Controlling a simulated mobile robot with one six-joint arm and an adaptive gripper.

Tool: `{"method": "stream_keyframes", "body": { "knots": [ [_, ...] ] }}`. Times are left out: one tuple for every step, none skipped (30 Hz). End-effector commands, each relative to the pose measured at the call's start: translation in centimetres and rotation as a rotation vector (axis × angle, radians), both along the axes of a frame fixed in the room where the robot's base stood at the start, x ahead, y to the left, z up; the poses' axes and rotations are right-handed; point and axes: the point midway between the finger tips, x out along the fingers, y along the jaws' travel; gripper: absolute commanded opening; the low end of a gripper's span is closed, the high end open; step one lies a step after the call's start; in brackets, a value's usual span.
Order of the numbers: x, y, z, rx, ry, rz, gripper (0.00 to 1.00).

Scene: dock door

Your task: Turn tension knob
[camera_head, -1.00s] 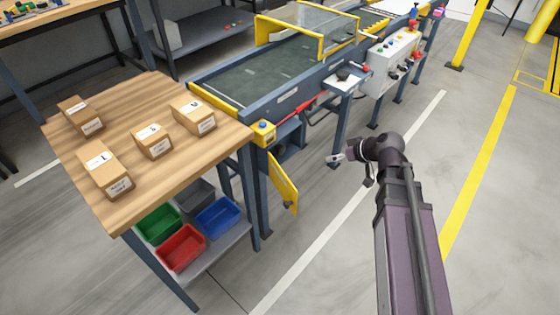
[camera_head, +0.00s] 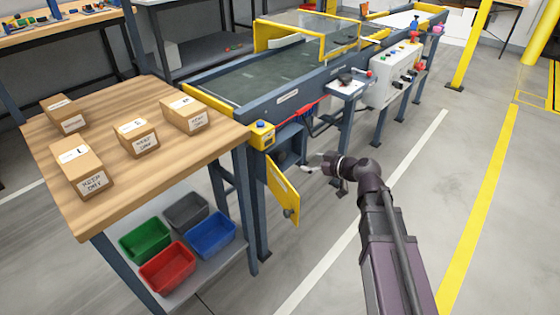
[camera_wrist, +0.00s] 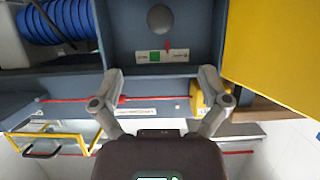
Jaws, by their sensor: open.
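A round grey knob (camera_wrist: 160,18) sits on a blue-grey panel at the top of the wrist view. A green and white label and a small red mark are beside it. My gripper (camera_wrist: 160,80) is open and empty, its fingers spread below the knob in that view and apart from it. In the head view my gripper (camera_head: 312,164) is at the open bay under the conveyor's near end. The yellow door (camera_head: 282,188) of that bay hangs open; it also fills the right of the wrist view (camera_wrist: 275,50). The knob cannot be made out in the head view.
A ribbed blue part (camera_wrist: 55,20) lies left of the panel in the wrist view. The conveyor (camera_head: 250,80) has a control box (camera_head: 395,75) further along. A wooden table (camera_head: 110,185) with boxes stands left, with coloured bins below. The floor at right is clear.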

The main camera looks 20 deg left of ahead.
Motion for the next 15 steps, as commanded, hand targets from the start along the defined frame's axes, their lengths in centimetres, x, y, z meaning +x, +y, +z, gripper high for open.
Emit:
{"method": "stream_keyframes", "body": {
  "knots": [
    [0.0,0.0,0.0,0.0,0.0,0.0,0.95],
    [0.0,0.0,0.0,0.0,0.0,0.0,0.95],
    [0.0,0.0,0.0,-0.001,0.0,0.0,0.95],
    [0.0,0.0,0.0,-0.001,0.0,0.0,0.95],
    [0.0,0.0,0.0,-0.001,0.0,0.0,0.95],
    [0.0,0.0,0.0,-0.001,0.001,0.001,0.95],
    [0.0,0.0,0.0,-0.001,0.001,0.001,0.95],
    [0.0,0.1,0.0,-0.001,0.001,0.001,0.95],
    [0.0,0.1,-0.1,-0.001,0.001,0.001,0.95],
    [0.1,0.2,-0.1,-0.001,0.001,0.001,0.95],
    [0.1,0.3,-0.2,-0.001,0.001,0.001,0.95],
    [0.2,0.5,-0.3,-0.002,0.001,0.002,0.95],
    [0.2,0.6,-0.3,-0.002,0.001,0.002,0.95],
    [0.3,0.8,-0.4,-0.002,0.001,0.002,0.95],
    [0.4,1.1,-0.6,-0.002,0.001,0.003,0.95]
  ]
}}
